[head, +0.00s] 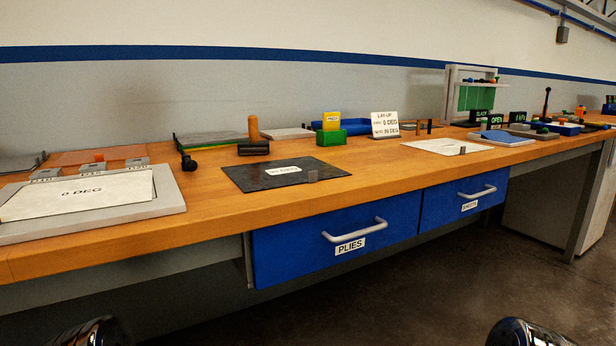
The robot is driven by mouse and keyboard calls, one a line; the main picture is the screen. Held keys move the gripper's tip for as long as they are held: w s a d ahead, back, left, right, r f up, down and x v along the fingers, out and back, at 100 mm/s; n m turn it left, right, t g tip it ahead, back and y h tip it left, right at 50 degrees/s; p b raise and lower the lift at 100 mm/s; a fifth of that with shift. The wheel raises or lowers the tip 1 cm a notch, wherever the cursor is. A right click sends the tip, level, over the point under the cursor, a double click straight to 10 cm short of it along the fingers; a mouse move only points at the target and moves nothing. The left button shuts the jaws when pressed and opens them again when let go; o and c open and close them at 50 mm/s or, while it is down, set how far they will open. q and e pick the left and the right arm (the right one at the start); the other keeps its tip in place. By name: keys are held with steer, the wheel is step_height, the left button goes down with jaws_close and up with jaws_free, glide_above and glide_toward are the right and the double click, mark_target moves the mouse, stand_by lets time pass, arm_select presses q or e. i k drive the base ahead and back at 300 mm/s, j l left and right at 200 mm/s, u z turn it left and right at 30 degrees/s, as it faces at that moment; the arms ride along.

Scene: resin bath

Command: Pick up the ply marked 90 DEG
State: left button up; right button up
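A dark ply (250,180) lies flat on the wooden bench in the middle left. It has a white label whose small print I cannot read with certainty, and a small dark tab at its front right edge. A white ply marked 0 DEG (80,205) lies in a grey frame (172,192) at the left. A white sheet (435,146) with a similar small tab lies farther right. Neither gripper shows; only dark rounded parts of my own body show at the bottom edge, well apart from the bench top.
Blue drawers, one labelled PLIES (290,245), sit under the bench front (400,185). A lay-up card (384,124), green and yellow blocks (331,136), a black roller (253,149) and a wooden-handled tool (253,128) stand behind the dark ply. Bare wood surrounds its front.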

mark_target(255, 177)
steer(key=i, duration=0.9)
